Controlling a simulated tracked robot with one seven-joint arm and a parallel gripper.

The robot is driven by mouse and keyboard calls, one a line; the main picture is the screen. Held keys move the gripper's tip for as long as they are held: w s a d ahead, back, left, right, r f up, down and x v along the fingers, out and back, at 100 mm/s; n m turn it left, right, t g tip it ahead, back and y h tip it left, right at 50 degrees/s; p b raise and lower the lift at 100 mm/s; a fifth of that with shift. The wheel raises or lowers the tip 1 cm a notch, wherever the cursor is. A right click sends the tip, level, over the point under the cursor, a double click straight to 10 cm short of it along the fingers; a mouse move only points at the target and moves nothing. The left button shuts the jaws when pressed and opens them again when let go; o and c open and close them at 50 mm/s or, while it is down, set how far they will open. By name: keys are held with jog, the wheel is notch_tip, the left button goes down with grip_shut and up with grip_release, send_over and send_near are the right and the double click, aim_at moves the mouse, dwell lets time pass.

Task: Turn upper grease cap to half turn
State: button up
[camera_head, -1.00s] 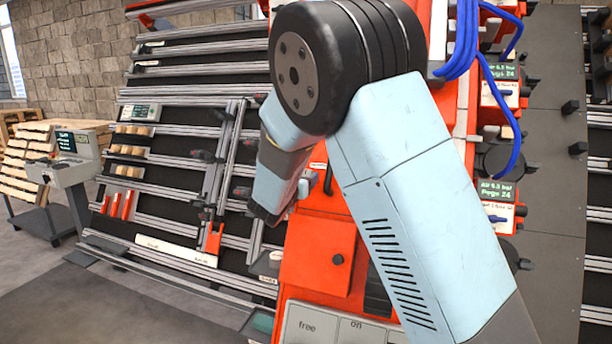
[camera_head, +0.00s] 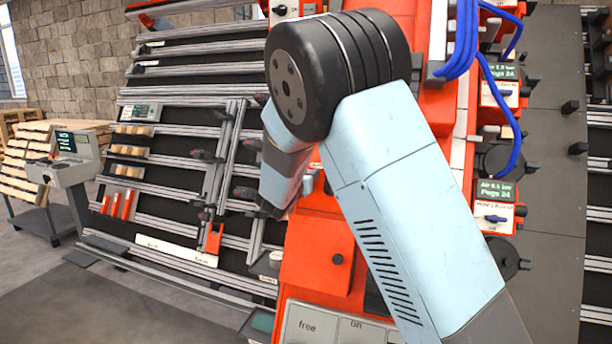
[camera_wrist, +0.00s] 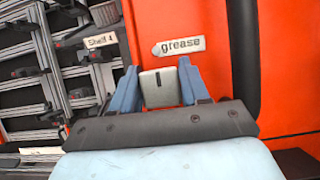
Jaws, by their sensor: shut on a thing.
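In the wrist view, a light grey, block-shaped grease cap (camera_wrist: 160,90) sits on the red panel (camera_wrist: 206,16), just below a white label reading "grease" (camera_wrist: 182,46). A short dark mark shows near its top edge, roughly upright in the picture. My gripper (camera_wrist: 158,72) has its two blue-grey fingers on the left and right sides of the cap, shut on it. I cannot tell from the label alone whether this is the upper cap. In the head view my own arm hides the fingertips and most of the panel around them.
A dark vertical tube (camera_wrist: 246,60) runs right of the cap. A "Shelf 4" label (camera_wrist: 101,41) and a slotted rail rack (camera_head: 180,160) lie to the left. Blue hoses (camera_head: 508,105) hang at the right. A red box with a dark knob (camera_head: 318,256) sits below.

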jog(key=c, duration=0.3)
